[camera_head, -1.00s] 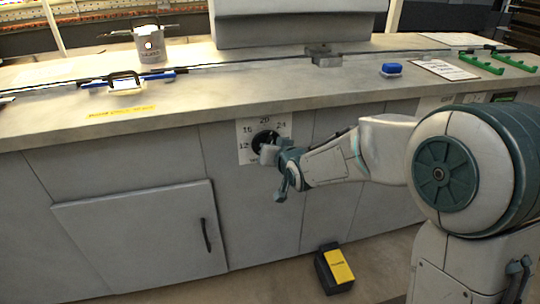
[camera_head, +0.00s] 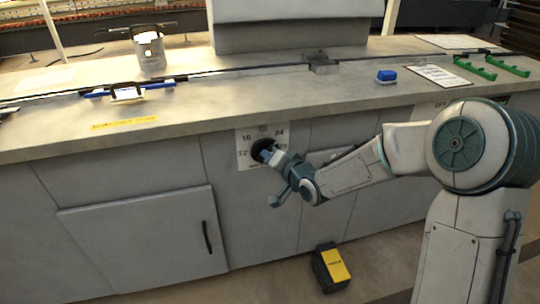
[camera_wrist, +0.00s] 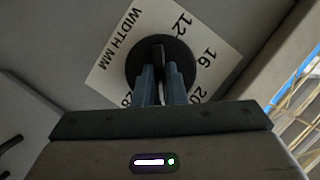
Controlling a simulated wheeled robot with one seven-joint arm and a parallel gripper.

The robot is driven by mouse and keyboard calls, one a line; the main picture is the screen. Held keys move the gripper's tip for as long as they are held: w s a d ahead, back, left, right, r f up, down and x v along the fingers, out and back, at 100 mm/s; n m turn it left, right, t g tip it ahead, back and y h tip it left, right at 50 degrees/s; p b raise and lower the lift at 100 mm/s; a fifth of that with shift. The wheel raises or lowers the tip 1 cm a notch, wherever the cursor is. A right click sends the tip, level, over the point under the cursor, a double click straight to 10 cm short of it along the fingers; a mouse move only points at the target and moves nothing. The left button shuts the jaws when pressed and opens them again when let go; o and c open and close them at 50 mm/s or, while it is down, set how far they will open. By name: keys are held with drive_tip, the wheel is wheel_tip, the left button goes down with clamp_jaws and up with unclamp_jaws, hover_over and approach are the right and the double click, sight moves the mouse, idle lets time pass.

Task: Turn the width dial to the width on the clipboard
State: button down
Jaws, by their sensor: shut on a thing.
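The width dial is a round black dial (camera_head: 258,147) on a white plate (camera_head: 241,160) on the front of the grey cabinet. The plate reads 12, 16, 20 and 24 around the dial. In the wrist view the dial (camera_wrist: 184,52) shows with "WIDTH MM", 12, 16, 20 and 28 on the plate (camera_wrist: 113,66). My gripper (camera_wrist: 159,76) is shut on the dial's raised grip, with a blue-grey finger on each side; it also shows in the head view (camera_head: 268,154). The clipboard (camera_head: 440,76) lies on the counter at the right; its writing is too small to read.
A blue block (camera_head: 386,76) and green brackets (camera_head: 490,68) lie on the counter near the clipboard. A black and yellow box (camera_head: 332,268) stands on the floor below the dial. A closed cabinet door (camera_head: 140,245) is at lower left.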

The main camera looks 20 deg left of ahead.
drive_tip(key=shift+s+f, duration=0.1)
drive_tip(key=shift+f, duration=0.05)
drive_tip(key=c, duration=1.5)
unclamp_jaws()
drive_tip(key=shift+a, duration=0.1)
drive_tip(key=shift+p+v, duration=1.7)
drive_tip(key=shift+v, duration=5.25)
